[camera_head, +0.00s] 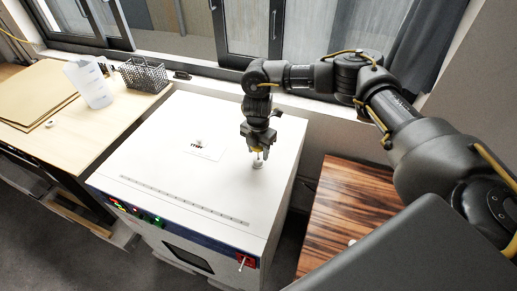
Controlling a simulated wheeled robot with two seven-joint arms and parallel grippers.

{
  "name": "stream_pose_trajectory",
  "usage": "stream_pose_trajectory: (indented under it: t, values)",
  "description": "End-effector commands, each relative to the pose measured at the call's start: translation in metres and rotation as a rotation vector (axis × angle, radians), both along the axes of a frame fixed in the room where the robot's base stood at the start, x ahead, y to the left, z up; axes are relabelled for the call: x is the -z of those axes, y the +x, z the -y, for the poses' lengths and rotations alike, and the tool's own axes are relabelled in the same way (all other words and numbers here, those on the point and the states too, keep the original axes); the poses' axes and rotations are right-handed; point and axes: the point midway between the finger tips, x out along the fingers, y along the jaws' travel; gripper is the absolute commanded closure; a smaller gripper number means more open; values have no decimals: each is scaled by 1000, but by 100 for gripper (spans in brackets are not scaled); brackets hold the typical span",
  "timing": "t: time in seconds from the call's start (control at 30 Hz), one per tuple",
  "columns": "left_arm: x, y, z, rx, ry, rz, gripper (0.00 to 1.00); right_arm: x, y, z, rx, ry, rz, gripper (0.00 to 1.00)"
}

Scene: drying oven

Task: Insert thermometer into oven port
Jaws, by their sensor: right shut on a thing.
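My right gripper (259,157) points down over the right part of the oven top. It is shut on a thin thing, the thermometer (258,159), of which only a little shows below the fingers. A small pale round port (257,166) on the oven top lies right under the fingertips. I cannot tell how far the thermometer is in the port. My left gripper is not in view.
A dark striped wooden table (345,205) stands right of the oven. Windows and a wall are behind.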

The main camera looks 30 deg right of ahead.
Motion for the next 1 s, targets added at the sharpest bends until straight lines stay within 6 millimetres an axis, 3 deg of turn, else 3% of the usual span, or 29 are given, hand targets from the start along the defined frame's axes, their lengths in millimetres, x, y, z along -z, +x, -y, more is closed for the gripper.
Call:
stream_pose_trajectory:
  t: [1.0]
  values:
    - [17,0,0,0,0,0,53,26,0,0,0,0,0,77]
